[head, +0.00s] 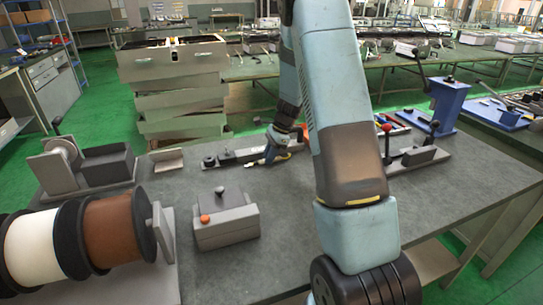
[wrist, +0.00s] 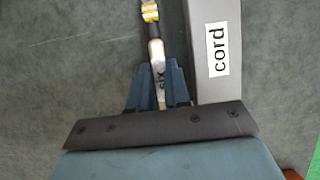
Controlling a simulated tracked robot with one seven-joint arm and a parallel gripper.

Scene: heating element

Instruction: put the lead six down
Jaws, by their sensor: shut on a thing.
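In the wrist view, the two dark blue fingers of my gripper (wrist: 156,82) are closed on a thin metal lead (wrist: 156,50). The lead has a black part and a yellow-and-white banded sleeve (wrist: 149,12) that runs to the top edge. A mark on its metal end is too small to read surely. In the head view, my gripper (head: 274,152) is low over the grey bench (head: 285,205), with a small bit of the lead (head: 257,163) showing to its left. I cannot tell whether the lead touches the bench.
A grey block (wrist: 207,82) labelled "cord" is close on the right of my fingers. A grey box with an orange knob (head: 226,227), wire spools (head: 107,232) and a clamp fixture (head: 418,157) stand on the bench. The bench's middle front is clear.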

